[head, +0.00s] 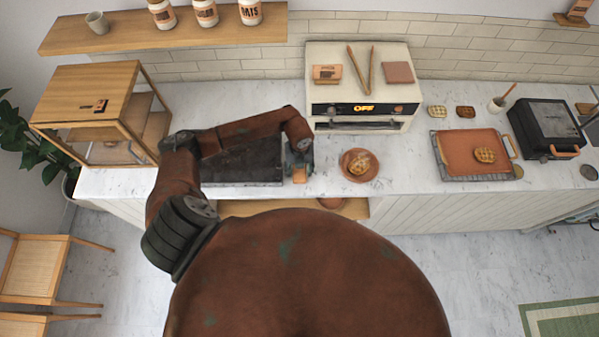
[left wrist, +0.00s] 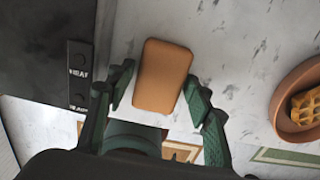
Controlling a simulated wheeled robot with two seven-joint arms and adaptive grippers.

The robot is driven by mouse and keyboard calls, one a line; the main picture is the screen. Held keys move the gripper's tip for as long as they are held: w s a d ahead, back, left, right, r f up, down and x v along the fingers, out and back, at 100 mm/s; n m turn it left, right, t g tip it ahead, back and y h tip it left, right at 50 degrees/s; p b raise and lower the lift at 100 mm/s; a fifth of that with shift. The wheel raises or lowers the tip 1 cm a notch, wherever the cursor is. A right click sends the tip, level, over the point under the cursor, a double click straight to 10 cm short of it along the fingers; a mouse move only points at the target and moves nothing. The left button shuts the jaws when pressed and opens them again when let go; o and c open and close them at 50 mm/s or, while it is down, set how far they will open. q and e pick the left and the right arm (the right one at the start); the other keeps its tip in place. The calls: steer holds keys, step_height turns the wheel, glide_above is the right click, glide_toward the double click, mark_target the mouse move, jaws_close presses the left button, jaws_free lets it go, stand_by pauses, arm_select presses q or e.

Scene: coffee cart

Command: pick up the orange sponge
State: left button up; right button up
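The orange sponge (head: 299,175) lies on the white marble counter (head: 400,180), between a dark hob and a plate. In the left wrist view the sponge (left wrist: 161,75) sits between the two green fingers of my left gripper (left wrist: 160,95). The fingers are spread, with a visible gap on each side of the sponge. In the head view my left gripper (head: 298,160) is right at the sponge and hides part of it. My right gripper is not in view.
A terracotta plate with a waffle (head: 359,163) stands just right of the sponge. The dark hob (head: 245,165) is close on the left. A toaster oven (head: 362,90) stands behind. The counter's front edge is near. A tray (head: 470,175) lies farther right.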

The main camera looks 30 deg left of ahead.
mark_target(299, 170)
arm_select(q)
steer(key=c, duration=0.5)
steer(key=shift+r, duration=0.15)
steer(key=shift+r, duration=0.2)
step_height(299, 170, up, 2)
steer(key=shift+w+r+b, duration=0.1)
steer(key=shift+r+b, duration=0.1)
steer(key=shift+b, duration=0.75)
steer(key=s+d+r+b, duration=0.1)
steer(key=s+r, duration=0.2)
steer(key=s, duration=0.1)
steer(key=s+d+r+b, duration=0.1)
steer(key=s+r, duration=0.2)
steer(key=s, duration=0.2)
steer(key=s+d+r+b, duration=0.1)
steer(key=s+d+r, duration=0.1)
steer(key=s+r, duration=0.2)
steer(key=shift+s, duration=0.3)
